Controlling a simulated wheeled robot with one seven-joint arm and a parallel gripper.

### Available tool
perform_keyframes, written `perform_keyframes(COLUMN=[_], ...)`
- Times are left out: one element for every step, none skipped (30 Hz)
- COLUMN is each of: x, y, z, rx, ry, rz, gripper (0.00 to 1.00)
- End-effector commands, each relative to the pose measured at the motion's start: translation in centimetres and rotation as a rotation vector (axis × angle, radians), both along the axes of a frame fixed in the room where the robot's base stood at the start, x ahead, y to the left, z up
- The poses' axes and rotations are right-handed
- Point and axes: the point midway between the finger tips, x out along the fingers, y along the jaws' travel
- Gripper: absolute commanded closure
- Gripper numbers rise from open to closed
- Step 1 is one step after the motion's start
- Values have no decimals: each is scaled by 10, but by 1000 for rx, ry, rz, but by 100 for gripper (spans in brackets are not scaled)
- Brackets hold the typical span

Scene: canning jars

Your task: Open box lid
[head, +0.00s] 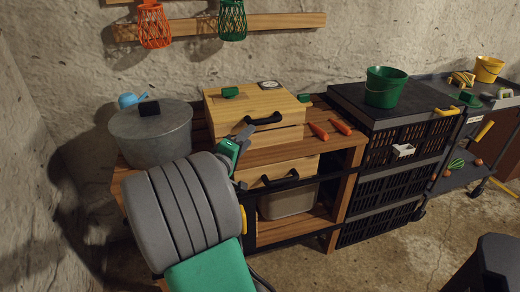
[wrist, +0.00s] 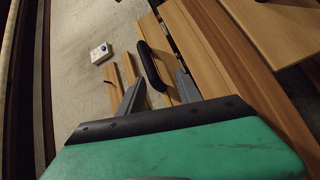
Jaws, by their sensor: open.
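A wooden box (head: 250,103) stands on the slatted wooden table, its lid down or nearly so. A black handle (head: 263,118) is on its front. My gripper (head: 245,158) is open and empty, at the front left of the box and apart from its handle. In the wrist view, my gripper (wrist: 157,92) has its fingers spread. A black handle (wrist: 153,58) lies just past the fingertips, not between them; it looks like the drawer handle below the box. A pale wooden surface, perhaps the box (wrist: 280,30), fills the upper right corner.
A drawer with a black handle (head: 281,178) is under the tabletop. A grey pot (head: 150,135) stands left of the box, close to my arm. Carrots (head: 318,131) lie at right. A green item (head: 231,92) and a round item (head: 269,85) rest on the lid. Black crates (head: 385,190) stand further right.

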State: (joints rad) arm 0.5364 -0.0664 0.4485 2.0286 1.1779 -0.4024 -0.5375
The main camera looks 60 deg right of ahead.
Motion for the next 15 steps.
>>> perform_keyframes(x=[-9,-13,-16,-17,-18,-19,-19,-20,-20,-20,-20,-20,-20,-20,-19], y=[-9,-12,-15,-18,-20,-25,-29,-35,-43,-49,-55,-63,-69,-74,-80], z=[-10,-7,-2,1,4,7,8,9,11,12,12,13,14,15,15], rx=[-65,-94,-122,-135,-142,-145,-143,-143,-143,-143,-142,-141,-142,-142,-141], ry=[63,93,120,132,138,142,141,138,138,137,137,136,136,135,137], rz=[-22,-29,-36,-39,-41,-42,-43,-44,-44,-44,-44,-44,-43,-43,-42], gripper=[59,59,59,59,59,59,59,59,59,59,59,59,59,59,59])
